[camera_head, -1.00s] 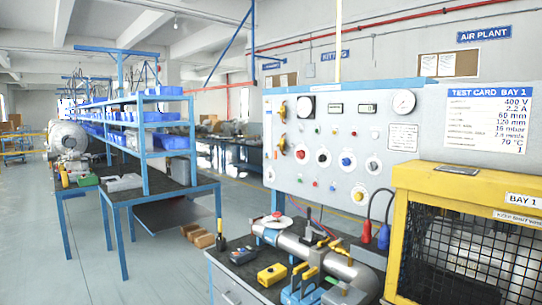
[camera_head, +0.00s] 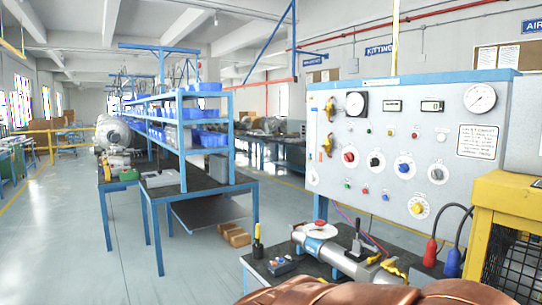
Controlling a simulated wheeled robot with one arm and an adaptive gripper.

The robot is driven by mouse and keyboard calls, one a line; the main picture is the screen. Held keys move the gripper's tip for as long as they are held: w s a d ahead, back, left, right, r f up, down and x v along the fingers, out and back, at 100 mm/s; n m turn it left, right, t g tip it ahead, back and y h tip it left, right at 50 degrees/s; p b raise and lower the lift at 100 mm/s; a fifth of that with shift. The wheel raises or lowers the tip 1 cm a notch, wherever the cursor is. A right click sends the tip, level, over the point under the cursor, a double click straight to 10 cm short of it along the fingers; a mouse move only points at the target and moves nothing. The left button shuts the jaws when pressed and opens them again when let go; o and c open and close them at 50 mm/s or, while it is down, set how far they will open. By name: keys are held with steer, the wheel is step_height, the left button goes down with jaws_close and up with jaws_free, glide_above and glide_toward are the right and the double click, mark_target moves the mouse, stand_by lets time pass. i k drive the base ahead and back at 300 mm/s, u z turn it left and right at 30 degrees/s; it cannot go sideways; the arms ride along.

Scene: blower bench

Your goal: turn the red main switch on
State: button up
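A light grey control panel (camera_head: 400,218) stands at the right behind a bench. A red rotary knob (camera_head: 348,157) on a round white plate sits at the left of its middle row. It is the only large red knob on the panel and fits the red main switch, but no label on it is readable. Its on or off position is too small to tell. A black knob (camera_head: 375,161), a blue knob (camera_head: 404,166) and another dark knob (camera_head: 437,174) follow to its right. My gripper is not in view, and nothing covers the red knob.
The bench (camera_head: 258,270) carries a grey pipe with a red-topped valve (camera_head: 320,228) and clamps. Red and blue plugs (camera_head: 430,252) hang before the panel. A yellow mesh cage (camera_head: 508,195) stands at the right.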

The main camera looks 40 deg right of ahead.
mark_target(349, 157)
steer(key=u, duration=0.05)
steer(key=i, duration=1.4)
steer(key=z, duration=0.4)
